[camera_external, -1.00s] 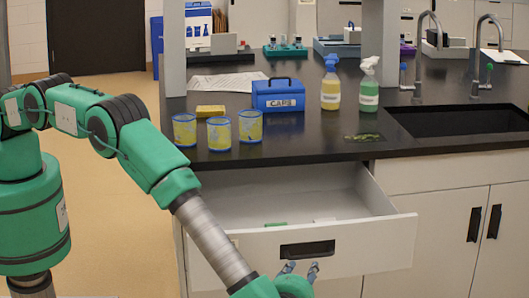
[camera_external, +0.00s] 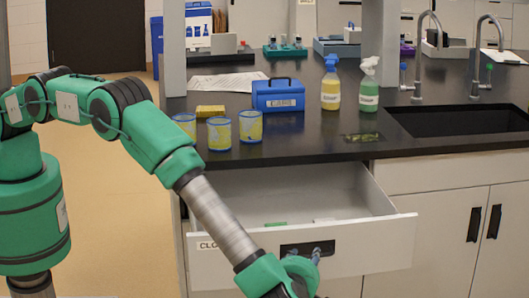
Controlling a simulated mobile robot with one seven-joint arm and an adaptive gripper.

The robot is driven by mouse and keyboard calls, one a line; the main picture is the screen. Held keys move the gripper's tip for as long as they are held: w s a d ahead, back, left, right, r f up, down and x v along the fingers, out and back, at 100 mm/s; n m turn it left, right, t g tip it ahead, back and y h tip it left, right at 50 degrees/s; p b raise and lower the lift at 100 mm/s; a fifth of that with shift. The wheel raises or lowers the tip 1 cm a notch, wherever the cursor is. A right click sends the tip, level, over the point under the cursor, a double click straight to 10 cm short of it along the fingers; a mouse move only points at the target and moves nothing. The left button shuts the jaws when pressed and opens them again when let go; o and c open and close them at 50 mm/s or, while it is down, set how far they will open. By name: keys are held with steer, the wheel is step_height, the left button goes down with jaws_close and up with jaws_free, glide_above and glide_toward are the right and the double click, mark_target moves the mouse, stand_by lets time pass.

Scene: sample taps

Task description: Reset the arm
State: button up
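My green arm reaches in from the left, with its grey forearm sloping down to my gripper (camera_external: 303,253). My gripper is low in the picture, in front of the open drawer (camera_external: 365,240). Its bluish fingertips show against the drawer front, beside the dark handle (camera_external: 292,249), and look apart with nothing seen between them. I cannot tell whether they touch the handle. The drawer holds a small green item (camera_external: 276,224) and a small white item (camera_external: 324,220).
The black counter (camera_external: 300,150) above the drawer bears several yellow-and-blue cups (camera_external: 219,134), a blue toolbox (camera_external: 278,95), spray bottles (camera_external: 368,86) and a yellow sponge (camera_external: 210,112). A sink (camera_external: 460,122) is at the right. Open floor (camera_external: 110,150) lies left of the cabinet.

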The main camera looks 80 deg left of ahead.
steer(key=w+a+r+n+g+h, duration=0.2)
steer(key=a+r+n, duration=0.2)
steer(key=a+r, duration=0.45)
steer(key=s+a+r+n+g+h, duration=0.1)
steer(key=s+a+r+n+h, duration=0.2)
steer(key=a+r, duration=0.45)
steer(key=s+a+r+n+g, duration=0.1)
steer(key=s+a+r+n, duration=0.2)
steer(key=a+r+n, duration=0.5)
steer(key=s+a+r+n+h, duration=0.2)
steer(key=s+a+r, duration=0.3)
steer(key=r, duration=0.4)
steer(key=s+a+r+n+h, duration=0.2)
steer(key=s+a+r+n, duration=0.3)
steer(key=s, duration=0.3)
steer(key=s+a+r+n+h, duration=0.25)
steer(key=s+a+n, duration=0.25)
steer(key=s+a, duration=0.25)
steer(key=s+a+n+t+h, duration=0.1)
steer(key=s+n, duration=0.4)
steer(key=s, duration=0.5)
steer(key=s+a+f+n+t+h, duration=0.1)
steer(key=s+a+n+t, duration=0.1)
steer(key=s+n, duration=0.4)
steer(key=s+t, duration=0.1)
steer(key=s, duration=0.3)
steer(key=shift+a+f+h, duration=0.2)
steer(key=shift+a+h, duration=0.15)
